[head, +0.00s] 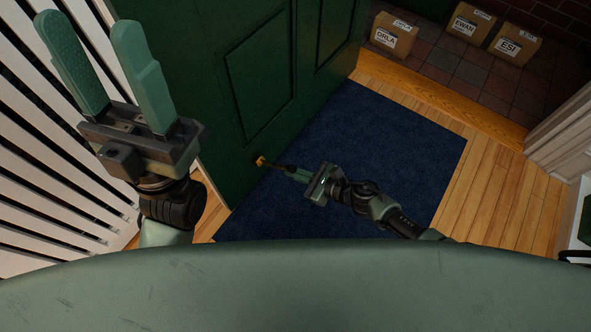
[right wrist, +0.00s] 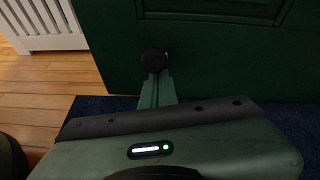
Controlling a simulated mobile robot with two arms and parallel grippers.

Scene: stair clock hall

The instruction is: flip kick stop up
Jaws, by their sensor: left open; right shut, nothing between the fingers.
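The kick stop shows a brass bracket (head: 260,161) low on the green door (head: 258,85), with a dark arm sticking out toward my right gripper. In the right wrist view its round black tip (right wrist: 154,59) stands in front of the door, at the ends of my fingers. My right gripper (head: 290,170) is shut and empty, low over the blue mat, with its fingertips at the stop's outer end. I cannot tell whether they touch it or lie just under it. My left gripper (head: 100,62) is open and empty, raised high at the left.
A blue mat (head: 345,130) lies on the wooden floor before the door. Cardboard boxes labelled ORLA (head: 394,36), EWAN (head: 467,24) and ESI (head: 514,45) stand on tiles beyond a wooden threshold (head: 440,95). White slatted railing (head: 40,150) runs along the left.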

